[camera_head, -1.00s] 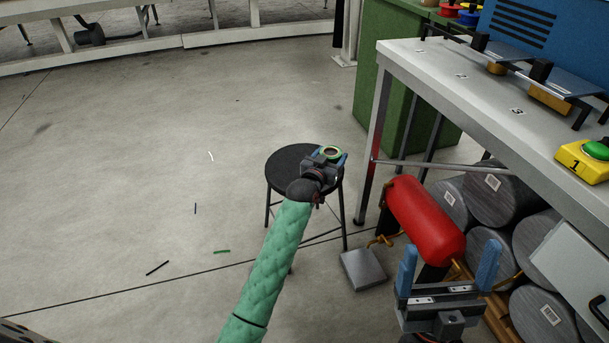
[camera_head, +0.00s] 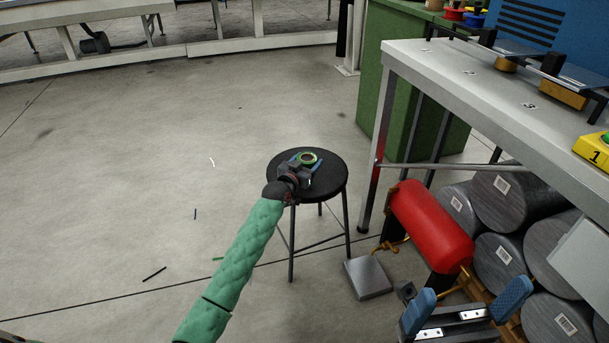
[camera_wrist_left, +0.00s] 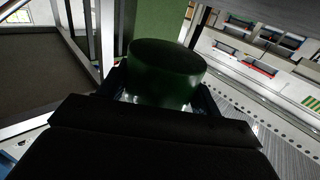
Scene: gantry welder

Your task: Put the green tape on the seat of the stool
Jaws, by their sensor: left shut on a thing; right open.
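The green tape (camera_head: 308,158) is a ring held in my left gripper (camera_head: 305,160), which is shut on it. In the head view both overlap the back half of the stool's round black seat (camera_head: 328,182). The gap between tape and seat, if any, cannot be judged. In the left wrist view the tape (camera_wrist_left: 165,72) sits between the blue fingers, dark green and seen from its side. My right gripper (camera_head: 467,298) is open and empty at the lower right, in front of the red cylinder.
A grey-topped workbench (camera_head: 455,90) stands right of the stool, with a green cabinet (camera_head: 385,100) behind. Below it are a red cylinder (camera_head: 432,225) and several grey drums (camera_head: 512,195). A grey block (camera_head: 368,278) lies near the stool. The floor at left is mostly clear.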

